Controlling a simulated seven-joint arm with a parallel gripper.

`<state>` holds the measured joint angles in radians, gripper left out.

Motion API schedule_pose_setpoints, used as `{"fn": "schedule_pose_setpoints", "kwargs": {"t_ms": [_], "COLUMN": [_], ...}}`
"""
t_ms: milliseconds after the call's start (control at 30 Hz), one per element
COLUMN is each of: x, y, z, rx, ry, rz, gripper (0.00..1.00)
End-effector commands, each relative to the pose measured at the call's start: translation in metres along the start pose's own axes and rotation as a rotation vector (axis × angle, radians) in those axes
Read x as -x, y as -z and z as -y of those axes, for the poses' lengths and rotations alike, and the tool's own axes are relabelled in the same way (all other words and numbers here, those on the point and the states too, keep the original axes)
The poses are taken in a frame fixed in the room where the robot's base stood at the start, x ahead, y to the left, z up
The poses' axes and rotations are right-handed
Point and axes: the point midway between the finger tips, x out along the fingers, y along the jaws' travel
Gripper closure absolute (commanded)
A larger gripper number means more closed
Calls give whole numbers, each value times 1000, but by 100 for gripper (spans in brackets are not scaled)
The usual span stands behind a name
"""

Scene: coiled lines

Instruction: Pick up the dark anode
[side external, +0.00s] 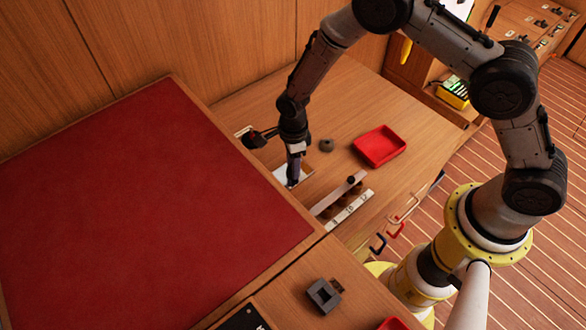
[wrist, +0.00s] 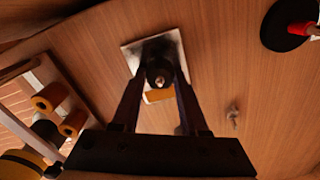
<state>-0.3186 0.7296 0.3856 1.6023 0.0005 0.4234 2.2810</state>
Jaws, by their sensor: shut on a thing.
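My gripper (side external: 293,181) points down over a pale plate (side external: 281,172) on the wooden bench. In the wrist view its fingers (wrist: 160,82) close on a dark, rounded piece with a small stud, which I take for the dark anode (wrist: 157,52). The pale plate (wrist: 130,54) shows behind it, with a yellow-orange patch (wrist: 158,96) beside it. In the side external view the held piece is mostly hidden by the fingers. I cannot tell whether it touches the plate.
A small dark grey piece (side external: 326,145) and a red tray (side external: 379,146) stand on the bench. A rack with brown rolls (side external: 342,204) lies close by. A raised red panel (side external: 150,195) borders the left. A black disc (wrist: 284,27) lies at the wrist view's upper right.

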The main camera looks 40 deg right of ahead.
Motion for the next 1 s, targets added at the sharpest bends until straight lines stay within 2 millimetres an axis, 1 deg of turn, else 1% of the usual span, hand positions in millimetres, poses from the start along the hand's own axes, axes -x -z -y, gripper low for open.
{"fn": "schedule_pose_setpoints", "kwargs": {"t_ms": [33,100,433,567,667,833,1000], "x": [0,0,1,4,12,34,56], "y": [0,0,0,-1,-1,0,13], "z": [0,0,0,1,1,1,-15], "rx": [0,0,0,0,0,0,0], "ry": [0,0,1,2,3,3,2], "rz": [0,0,1,2,2,2,1], "gripper": [88,100,100,100,100,100,100]}}
